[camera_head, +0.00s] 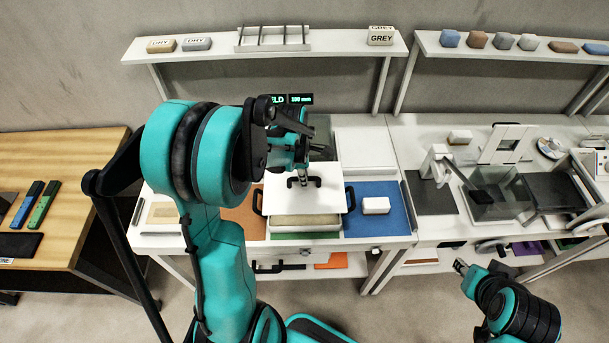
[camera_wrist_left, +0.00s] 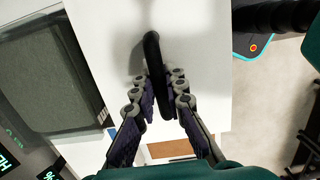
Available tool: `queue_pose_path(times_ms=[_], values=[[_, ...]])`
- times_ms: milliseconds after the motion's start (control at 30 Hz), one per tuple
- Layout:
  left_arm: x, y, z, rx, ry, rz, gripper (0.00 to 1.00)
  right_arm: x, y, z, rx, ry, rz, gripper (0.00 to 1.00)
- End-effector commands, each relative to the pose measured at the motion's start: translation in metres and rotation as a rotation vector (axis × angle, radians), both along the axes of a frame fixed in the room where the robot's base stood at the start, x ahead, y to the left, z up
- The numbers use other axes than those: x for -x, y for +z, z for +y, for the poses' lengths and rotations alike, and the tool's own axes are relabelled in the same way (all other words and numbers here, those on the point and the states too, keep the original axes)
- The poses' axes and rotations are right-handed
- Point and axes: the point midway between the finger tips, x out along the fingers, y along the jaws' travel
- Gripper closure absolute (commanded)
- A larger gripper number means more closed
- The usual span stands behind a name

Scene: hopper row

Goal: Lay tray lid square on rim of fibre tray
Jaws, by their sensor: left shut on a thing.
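The tray lid (camera_head: 330,197) is a flat white panel with a dark handle (camera_wrist_left: 153,55). My left gripper (camera_head: 303,178) is shut on that handle; the left wrist view also shows both fingers (camera_wrist_left: 163,100) around it. The lid is over the back part of the fibre tray (camera_head: 257,203), whose front strip of tan content shows below the lid's front edge. Dark handles stick out at the tray's sides. I cannot tell whether the lid touches the rim. My right gripper (camera_head: 461,266) is away at the lower right, small and unclear.
A blue mat (camera_head: 388,217) with a white block (camera_head: 376,205) lies right of the tray, and a brown mat (camera_head: 243,220) lies left. A display (camera_head: 290,99) and a grey-green panel (camera_wrist_left: 60,80) stand behind. A shelf (camera_head: 215,55) runs above the bench.

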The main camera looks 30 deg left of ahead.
Motion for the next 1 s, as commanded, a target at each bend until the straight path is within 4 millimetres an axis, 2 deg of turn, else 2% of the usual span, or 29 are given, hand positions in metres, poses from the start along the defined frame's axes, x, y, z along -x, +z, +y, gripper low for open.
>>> queue_pose_path(times_ms=[367, 1000], values=[[0.000, -0.006, 0.000, -0.001, -0.001, 0.000, 1.00, 0.000, -0.008, 0.000, 0.000, 0.000, 0.000, 0.67], [0.000, -0.077, 0.000, -0.001, -0.001, 0.000, 1.00, 0.000, -0.072, 0.000, 0.000, 0.000, 0.000, 0.67]])
